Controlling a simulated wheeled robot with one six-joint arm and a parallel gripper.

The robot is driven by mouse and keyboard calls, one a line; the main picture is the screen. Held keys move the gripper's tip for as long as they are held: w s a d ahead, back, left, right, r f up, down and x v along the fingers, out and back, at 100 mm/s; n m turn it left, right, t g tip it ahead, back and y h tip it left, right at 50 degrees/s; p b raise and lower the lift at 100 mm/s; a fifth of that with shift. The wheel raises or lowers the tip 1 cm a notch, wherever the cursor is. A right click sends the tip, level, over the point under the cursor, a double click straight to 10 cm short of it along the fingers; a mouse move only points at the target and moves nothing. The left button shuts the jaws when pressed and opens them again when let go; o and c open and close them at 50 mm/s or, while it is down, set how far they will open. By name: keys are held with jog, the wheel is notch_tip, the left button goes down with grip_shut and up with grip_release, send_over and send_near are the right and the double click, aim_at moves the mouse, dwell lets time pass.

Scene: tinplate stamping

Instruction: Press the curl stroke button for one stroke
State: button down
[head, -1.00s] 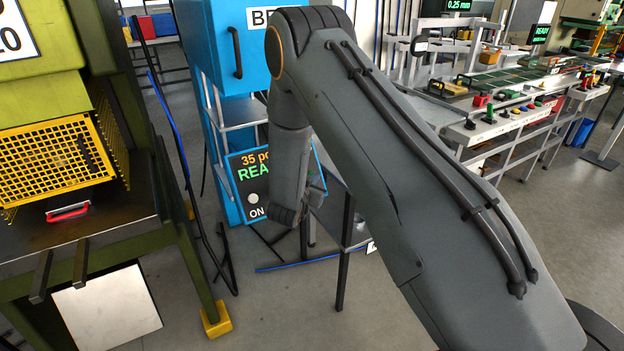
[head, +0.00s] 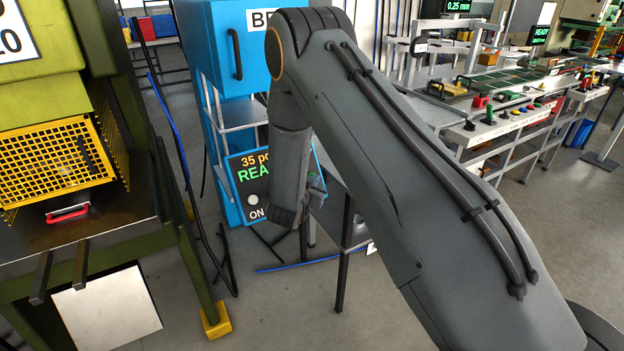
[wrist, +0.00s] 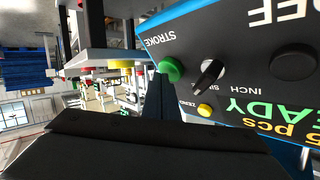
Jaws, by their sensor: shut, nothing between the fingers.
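The control panel (wrist: 235,65) shows upside down in the wrist view, dark with a blue edge. The green button (wrist: 171,69) sits by its STROKE label. A black selector knob (wrist: 209,73), a yellow button (wrist: 205,110) and a black button by INCH (wrist: 293,62) share the panel. My gripper (wrist: 159,92) is shut and empty, its dark fingers just below the green button in the picture. I cannot tell whether they touch it. In the head view the panel (head: 238,187) reads 35 pcs and READY; my arm hides its right part, including the green button.
A blue cabinet (head: 225,60) stands behind the panel. A green press with a yellow mesh guard (head: 60,160) is at the left. A bench line with buttons (head: 510,115) runs along the right.

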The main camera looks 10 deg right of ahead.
jog(key=shift+s+d+r, duration=0.15)
jog(key=shift+s+r, duration=0.15)
jog(key=shift+s, duration=0.05)
jog(key=shift+s+r+p, duration=0.1)
jog(key=shift+p, duration=0.2)
jog(key=shift+s+d+r+p, duration=0.2)
jog(key=shift+s+r+p, duration=0.25)
jog(key=shift+s+p, duration=0.15)
jog(key=shift+s+d+r+p, duration=0.25)
jog(key=shift+s+r+p, duration=0.2)
jog(key=shift+s, duration=0.2)
jog(key=shift+s+d+r+p, duration=0.2)
jog(key=shift+s+r+p, duration=0.25)
jog(key=shift+s+p, duration=0.15)
